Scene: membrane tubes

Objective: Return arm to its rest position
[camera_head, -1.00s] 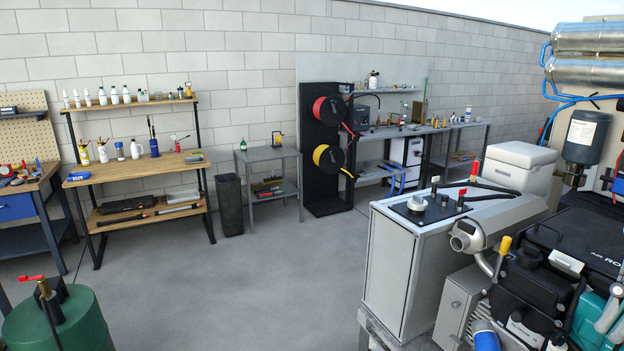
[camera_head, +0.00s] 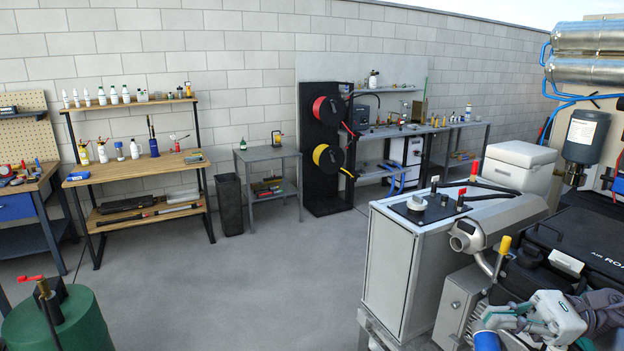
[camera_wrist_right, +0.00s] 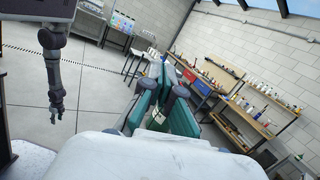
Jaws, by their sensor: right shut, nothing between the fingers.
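My right gripper (camera_head: 492,321), white and green with a dark wrist, is at the bottom right of the head view, in front of the machinery. In the right wrist view its green fingers (camera_wrist_right: 160,68) are together with nothing between them. A large pale, blurred surface fills the bottom of that view, close to the camera. A dark arm hangs down at the left of the wrist view, with its hand end (camera_wrist_right: 57,106) over bare floor. It looks like my left arm, but its fingers are too small to read. No left gripper shows in the head view.
A grey cabinet (camera_head: 390,265) and a black case (camera_head: 575,235) stand close to the right gripper. A blue-capped cylinder (camera_head: 487,339) is right beside it. A green tank (camera_head: 75,325) is at lower left. The central floor (camera_head: 240,290) is clear; benches line the wall.

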